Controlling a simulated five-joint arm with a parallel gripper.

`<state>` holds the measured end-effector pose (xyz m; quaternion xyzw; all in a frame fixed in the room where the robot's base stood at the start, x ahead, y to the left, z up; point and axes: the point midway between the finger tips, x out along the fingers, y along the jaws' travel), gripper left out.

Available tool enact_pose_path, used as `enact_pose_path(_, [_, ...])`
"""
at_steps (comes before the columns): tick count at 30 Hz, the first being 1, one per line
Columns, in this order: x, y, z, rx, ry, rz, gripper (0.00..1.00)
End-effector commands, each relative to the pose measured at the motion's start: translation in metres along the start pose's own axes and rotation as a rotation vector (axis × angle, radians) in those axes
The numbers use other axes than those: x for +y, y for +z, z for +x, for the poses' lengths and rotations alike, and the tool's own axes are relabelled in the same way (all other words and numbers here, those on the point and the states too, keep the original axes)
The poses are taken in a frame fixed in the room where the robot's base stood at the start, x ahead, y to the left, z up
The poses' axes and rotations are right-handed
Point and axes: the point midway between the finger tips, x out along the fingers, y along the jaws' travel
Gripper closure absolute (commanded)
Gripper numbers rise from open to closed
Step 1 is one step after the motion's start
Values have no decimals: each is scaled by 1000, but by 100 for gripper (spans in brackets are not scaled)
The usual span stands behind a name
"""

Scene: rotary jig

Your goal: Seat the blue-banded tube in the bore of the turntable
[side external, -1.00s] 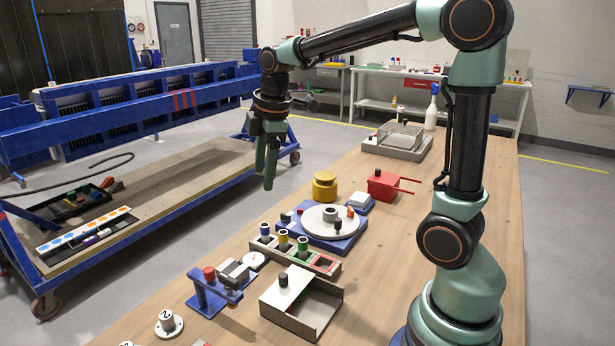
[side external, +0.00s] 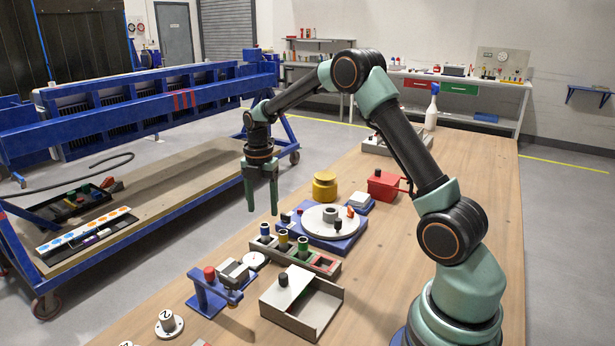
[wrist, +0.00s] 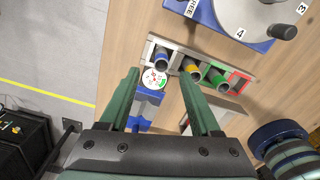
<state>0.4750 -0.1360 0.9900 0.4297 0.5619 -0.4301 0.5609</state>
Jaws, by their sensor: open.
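The blue-banded tube (side external: 265,232) stands at the left end of a grey rack (side external: 322,270), beside yellow-banded and green-banded tubes. It also shows in the wrist view (wrist: 161,56), its open end up. The turntable (side external: 318,222) is a white disc on a blue base behind the rack, with a grey hub (side external: 330,213); the inside of its bore cannot be made out. Part of the disc shows in the wrist view (wrist: 240,12). My gripper (side external: 262,209) is open and empty, fingers pointing down, above the rack's left end and apart from the tube.
A red-bordered slot (wrist: 238,83) at the rack's right end looks empty. A blue fixture with a red knob (side external: 209,274), a white dial (side external: 253,261) and a grey open box (side external: 315,318) stand in front. A yellow cylinder (side external: 325,186) and red box (side external: 383,187) stand behind the turntable.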

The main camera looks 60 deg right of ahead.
Motion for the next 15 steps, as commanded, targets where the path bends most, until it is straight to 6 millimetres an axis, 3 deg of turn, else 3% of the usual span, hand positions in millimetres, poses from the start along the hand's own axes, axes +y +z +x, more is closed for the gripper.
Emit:
enact_pose_path(8, [0,0,22,0,0,1,36])
enact_pose_path(15, [-3,-1,56,1,-2,2,36])
